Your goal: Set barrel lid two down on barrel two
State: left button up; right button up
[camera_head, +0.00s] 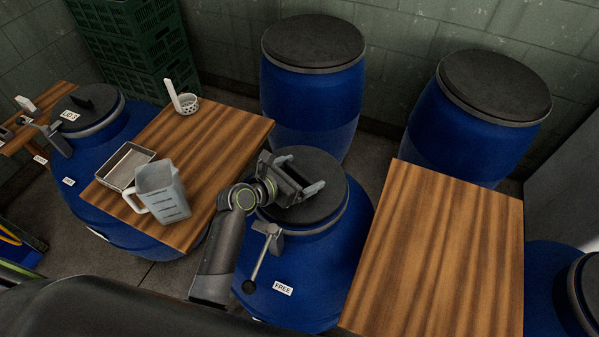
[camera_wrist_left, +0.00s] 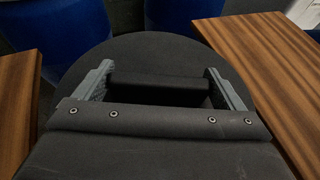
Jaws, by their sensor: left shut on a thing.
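A round black barrel lid (camera_head: 325,207) is over the top of the blue barrel (camera_head: 315,270) labelled FREE, in the middle of the head view. Its edge looks close to the barrel's rim; I cannot tell whether it rests fully on it. My left gripper (camera_head: 301,190) is above the lid, shut on its black bar handle. In the left wrist view, the grey fingers of the gripper (camera_wrist_left: 160,92) stand at either end of the handle (camera_wrist_left: 158,81), with the lid (camera_wrist_left: 150,50) beneath. My right gripper is not in view.
A clamp lever (camera_head: 265,250) hangs on the barrel's front. A wooden board at left (camera_head: 222,137) holds a jug (camera_head: 163,192), a metal tray (camera_head: 123,167) and a small strainer cup (camera_head: 188,105). A bare wooden board (camera_head: 437,255) is at right. Other blue barrels (camera_head: 310,90) stand behind.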

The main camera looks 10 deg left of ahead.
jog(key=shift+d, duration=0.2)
pick_arm(q)
jog(key=shift+f, duration=0.5)
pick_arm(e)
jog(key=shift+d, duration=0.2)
pick_arm(q)
jog(key=o, duration=0.9)
jog(key=shift+o, duration=0.2)
jog(key=shift+r, duration=0.2)
notch_tip(320, 180, up, 5)
send_over(266, 207)
jog(key=shift+r+b, duration=0.15)
jog(key=shift+b, duration=0.15)
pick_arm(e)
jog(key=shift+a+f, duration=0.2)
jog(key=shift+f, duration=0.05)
